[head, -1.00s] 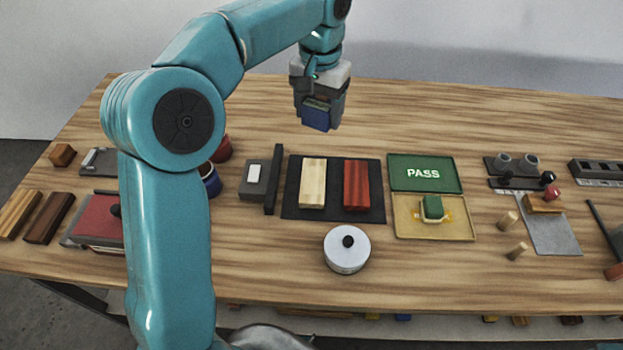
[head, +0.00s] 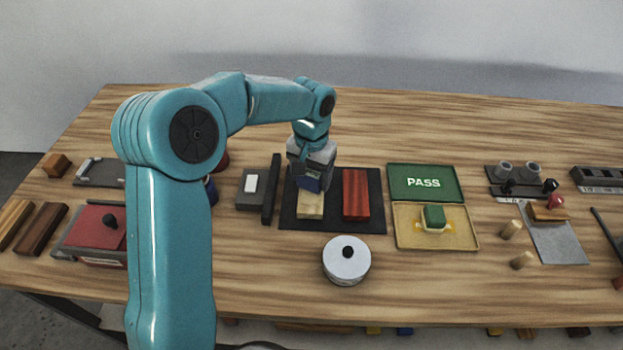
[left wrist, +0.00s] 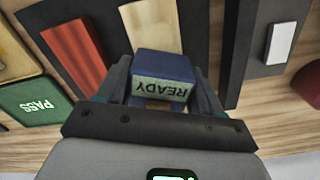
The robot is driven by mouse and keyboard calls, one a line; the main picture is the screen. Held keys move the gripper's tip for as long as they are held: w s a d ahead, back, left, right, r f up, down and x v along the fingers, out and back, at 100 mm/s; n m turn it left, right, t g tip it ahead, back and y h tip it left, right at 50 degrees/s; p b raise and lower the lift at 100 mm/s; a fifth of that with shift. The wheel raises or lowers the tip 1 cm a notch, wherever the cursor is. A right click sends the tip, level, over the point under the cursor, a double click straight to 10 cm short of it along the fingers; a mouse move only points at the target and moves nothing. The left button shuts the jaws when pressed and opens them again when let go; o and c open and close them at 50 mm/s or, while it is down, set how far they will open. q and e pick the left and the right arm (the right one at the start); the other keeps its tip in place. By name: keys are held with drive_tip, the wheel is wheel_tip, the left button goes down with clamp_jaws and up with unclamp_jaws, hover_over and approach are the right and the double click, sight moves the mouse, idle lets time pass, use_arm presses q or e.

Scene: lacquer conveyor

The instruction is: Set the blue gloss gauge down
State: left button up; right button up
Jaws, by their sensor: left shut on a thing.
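The blue gloss gauge (head: 308,183) is a small blue block. In the left wrist view the gauge (left wrist: 163,68) carries a pale label reading READY, seen upside down. My left gripper (head: 311,178) is shut on it, pointing down over the far part of the pale wood block (head: 310,206). The pale block lies on the black mat (head: 338,222) beside a red block (head: 356,194). I cannot tell whether the gauge touches the pale block. My right gripper is not in view.
A dark upright bar and grey device (head: 250,187) stand left of the mat. A white round pot (head: 346,261) stands in front. A green PASS panel (head: 420,171) and yellow tray (head: 402,238) with a green block lie to the right. The table behind the mat is clear.

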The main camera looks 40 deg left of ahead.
sight(311, 170)
use_arm(q)
drive_tip(key=shift+f, duration=0.7)
drive_tip(key=shift+f, duration=0.25)
drive_tip(key=o, duration=1.3)
drive_tip(key=shift+r, duration=0.1)
wheel_tip(311, 170, up, 12)
drive_tip(key=shift+r+p, duration=0.15)
drive_tip(key=shift+p, duration=0.25)
